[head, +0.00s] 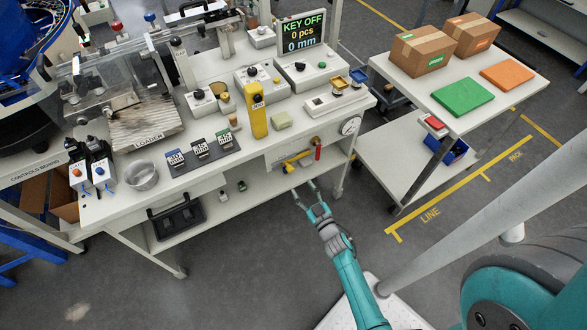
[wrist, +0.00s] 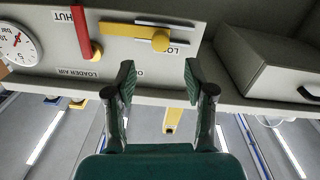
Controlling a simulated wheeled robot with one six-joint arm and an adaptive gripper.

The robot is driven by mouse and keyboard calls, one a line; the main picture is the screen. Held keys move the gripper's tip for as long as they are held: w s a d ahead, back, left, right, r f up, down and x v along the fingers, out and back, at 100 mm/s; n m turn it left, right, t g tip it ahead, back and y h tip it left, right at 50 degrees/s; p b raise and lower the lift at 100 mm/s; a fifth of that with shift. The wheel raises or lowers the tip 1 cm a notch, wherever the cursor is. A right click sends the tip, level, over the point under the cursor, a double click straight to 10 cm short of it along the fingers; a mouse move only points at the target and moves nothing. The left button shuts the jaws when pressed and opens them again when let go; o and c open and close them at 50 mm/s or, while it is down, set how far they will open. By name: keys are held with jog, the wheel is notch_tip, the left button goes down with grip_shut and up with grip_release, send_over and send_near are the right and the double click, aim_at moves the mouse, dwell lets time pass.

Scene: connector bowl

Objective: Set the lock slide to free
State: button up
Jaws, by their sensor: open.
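The lock slide appears to be the yellow bar with a round knob (wrist: 161,40) on the panel under the bench's front edge. Pale rails run along it, and a partly hidden label starting "LO" is beside it in the wrist view. The yellow bar also shows in the head view (head: 292,161). My gripper (wrist: 158,76) is open and empty. Its fingertips point toward the panel, with the knob ahead of and between them in the picture. In the head view my gripper (head: 304,187) is in front of and below the panel, apart from the slide.
A red loader-air lever (wrist: 85,35) and a round gauge (wrist: 18,45) are left of the slide in the wrist view. A grey box (wrist: 270,72) juts out on the right. In the head view, the display (head: 302,34) reads "KEY OFF". Open floor lies before the bench.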

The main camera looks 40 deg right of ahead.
aim_at(292, 171)
jog(key=x, duration=1)
grip_shut()
